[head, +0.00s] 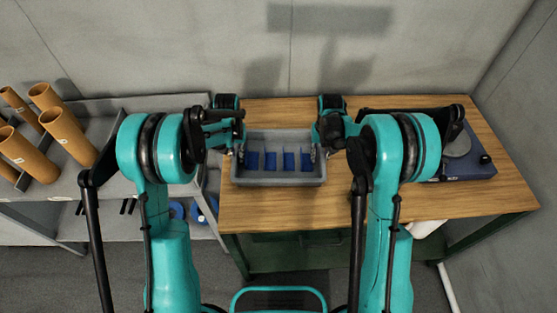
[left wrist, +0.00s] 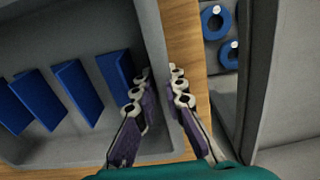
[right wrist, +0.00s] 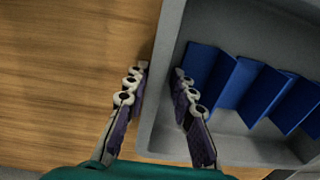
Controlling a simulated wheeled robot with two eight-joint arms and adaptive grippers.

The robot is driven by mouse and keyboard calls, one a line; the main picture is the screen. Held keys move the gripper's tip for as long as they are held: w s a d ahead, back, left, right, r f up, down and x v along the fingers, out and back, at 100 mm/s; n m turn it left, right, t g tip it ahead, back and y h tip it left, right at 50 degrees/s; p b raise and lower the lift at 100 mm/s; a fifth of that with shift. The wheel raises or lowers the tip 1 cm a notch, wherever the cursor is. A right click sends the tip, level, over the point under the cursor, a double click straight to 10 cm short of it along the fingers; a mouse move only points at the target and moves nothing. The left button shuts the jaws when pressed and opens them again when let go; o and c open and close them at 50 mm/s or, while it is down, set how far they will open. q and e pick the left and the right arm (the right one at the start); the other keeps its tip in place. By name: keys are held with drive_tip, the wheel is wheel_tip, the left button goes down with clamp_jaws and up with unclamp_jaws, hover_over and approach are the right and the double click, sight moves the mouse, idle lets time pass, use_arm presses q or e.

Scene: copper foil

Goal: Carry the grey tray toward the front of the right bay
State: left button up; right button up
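The grey tray (head: 279,182) sits on the wooden table in front of me, with several blue pieces standing in a row inside. Its interior also shows in the left wrist view (left wrist: 70,125) and the right wrist view (right wrist: 235,150). My left gripper (head: 234,143) is at the tray's left end; its fingers (left wrist: 160,80) straddle the end wall, one inside and one outside, slightly apart from it. My right gripper (head: 322,146) straddles the right end wall likewise, its fingers (right wrist: 160,78) showing small gaps. Wall contact is hard to judge. I cannot make out which place is the right bay.
The wooden table (head: 260,211) has bare room in front of the tray. A dark blue device (head: 478,168) stands at its right. A grey shelf unit (head: 100,195) with brown tubes (head: 62,130) adjoins on the left; blue rings (left wrist: 215,22) lie lower there. A wall closes the back.

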use_arm(q)
clamp_jaws()
use_arm(e)
clamp_jaws()
use_arm(q)
drive_tip(key=shift+r, duration=0.15)
use_arm(e)
drive_tip(key=shift+r, duration=0.15)
